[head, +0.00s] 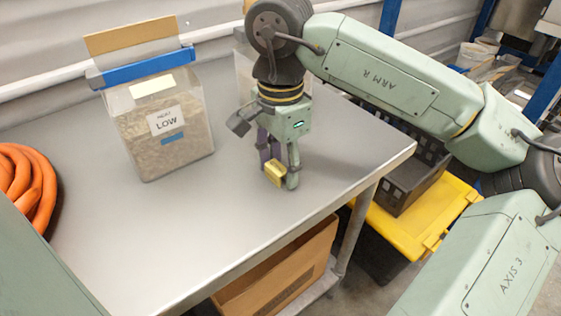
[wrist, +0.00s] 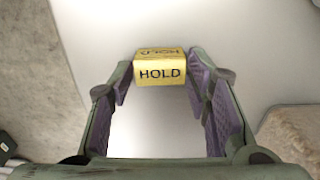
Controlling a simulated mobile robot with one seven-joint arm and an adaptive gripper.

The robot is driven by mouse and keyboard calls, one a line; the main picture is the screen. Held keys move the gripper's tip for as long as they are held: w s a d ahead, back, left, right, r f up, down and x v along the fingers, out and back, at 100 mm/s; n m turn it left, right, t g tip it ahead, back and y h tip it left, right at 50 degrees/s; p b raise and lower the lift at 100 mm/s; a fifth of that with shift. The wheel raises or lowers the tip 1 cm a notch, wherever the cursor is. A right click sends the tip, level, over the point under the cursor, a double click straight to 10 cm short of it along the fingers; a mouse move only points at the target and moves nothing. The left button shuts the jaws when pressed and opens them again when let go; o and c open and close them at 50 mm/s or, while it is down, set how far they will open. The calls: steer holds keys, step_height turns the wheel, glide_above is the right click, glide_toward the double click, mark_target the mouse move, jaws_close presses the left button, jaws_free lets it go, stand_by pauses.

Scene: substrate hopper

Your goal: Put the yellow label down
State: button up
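The yellow label (head: 275,174) is a small folded tent-shaped block. In the wrist view the label (wrist: 160,72) reads HOLD in black and sits between the fingertips. My gripper (head: 278,172) points down over the grey metal table (head: 235,215), right of the clear hopper. In the wrist view my gripper (wrist: 160,80) has its purple pads against both ends of the label. The label is at or just above the tabletop; I cannot tell whether it touches.
A clear hopper (head: 165,135) of pale substrate, marked LOW, stands left of my gripper. Another clear container (head: 243,75) is partly hidden behind my arm. An orange hose (head: 28,180) lies at the left. The table's front edge (head: 290,235) is near; the tabletop in front is clear.

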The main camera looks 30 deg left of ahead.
mark_target(280, 165)
steer(key=shift+o, duration=0.7)
steer(key=shift+r, duration=0.15)
steer(key=shift+r, duration=0.2)
step_height(280, 165, up, 12)
steer(key=shift+f+b, duration=0.15)
steer(key=shift+b, duration=0.25)
